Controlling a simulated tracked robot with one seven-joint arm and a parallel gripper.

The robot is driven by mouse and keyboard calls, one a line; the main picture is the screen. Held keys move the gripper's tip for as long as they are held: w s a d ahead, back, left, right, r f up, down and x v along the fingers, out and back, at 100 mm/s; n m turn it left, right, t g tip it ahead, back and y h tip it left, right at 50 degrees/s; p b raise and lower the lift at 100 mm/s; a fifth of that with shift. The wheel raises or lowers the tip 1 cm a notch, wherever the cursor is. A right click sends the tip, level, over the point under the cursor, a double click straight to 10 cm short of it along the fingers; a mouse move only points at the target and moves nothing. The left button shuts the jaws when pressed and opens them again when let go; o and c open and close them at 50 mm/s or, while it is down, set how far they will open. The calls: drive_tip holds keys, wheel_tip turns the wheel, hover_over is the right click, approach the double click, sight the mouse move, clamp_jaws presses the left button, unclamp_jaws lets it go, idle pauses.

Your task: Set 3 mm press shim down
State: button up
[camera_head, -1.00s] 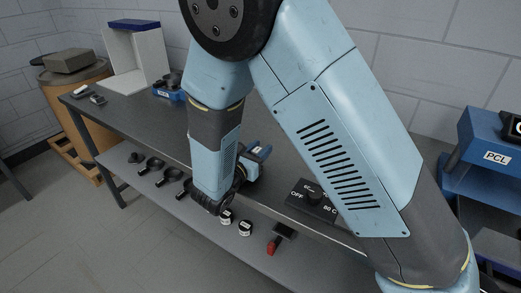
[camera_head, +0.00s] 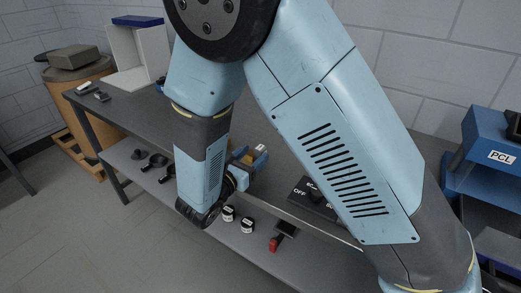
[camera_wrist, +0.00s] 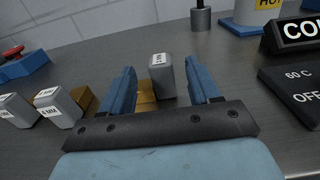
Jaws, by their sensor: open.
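My gripper (camera_wrist: 160,66) is open, with its two blue fingers pointing over the dark bench. A grey block with a small white label (camera_wrist: 161,76) stands between the fingers, with gaps showing on both sides. A brass-coloured piece (camera_wrist: 145,94) is beside its lower left. The label is too small to read surely, so I cannot tell that this is the 3 mm press shim. In the head view my gripper (camera_head: 249,164) is partly hidden by my forearm, with a brass-coloured piece (camera_head: 258,148) near its tips.
Two more labelled grey blocks, one farther left (camera_wrist: 17,110) and one nearer (camera_wrist: 58,106), lie left of the gripper with brass pieces. A dark OFF/60 C panel (camera_wrist: 298,90) is at the right. A grey cylinder (camera_wrist: 200,18) stands behind. A red-topped blue box (camera_wrist: 22,66) is far left.

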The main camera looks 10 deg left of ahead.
drive_tip(key=shift+v, duration=3.2)
drive_tip(key=w+d+r+m+g+h, duration=0.1)
drive_tip(key=d+r+m+g, duration=0.35)
drive_tip(key=d, duration=0.45)
drive_tip(key=w+d+r+m+g+h, duration=0.1)
drive_tip(key=w+d+r+m+g, duration=0.15)
drive_tip(key=d+m+g, duration=0.4)
drive_tip(key=w+d+r+m+g+h, duration=0.15)
drive_tip(key=d+r+m, duration=0.25)
drive_tip(key=d, duration=0.6)
drive_tip(key=s+d+r+m+t+y, duration=0.1)
drive_tip(key=s+d+r+m+y, duration=0.9)
drive_tip(key=d+m, duration=0.4)
drive_tip(key=shift+s+r+m, duration=0.6)
drive_tip(key=shift+s+m, duration=0.55)
drive_tip(key=shift+m, duration=0.05)
drive_tip(key=shift+t, duration=0.25)
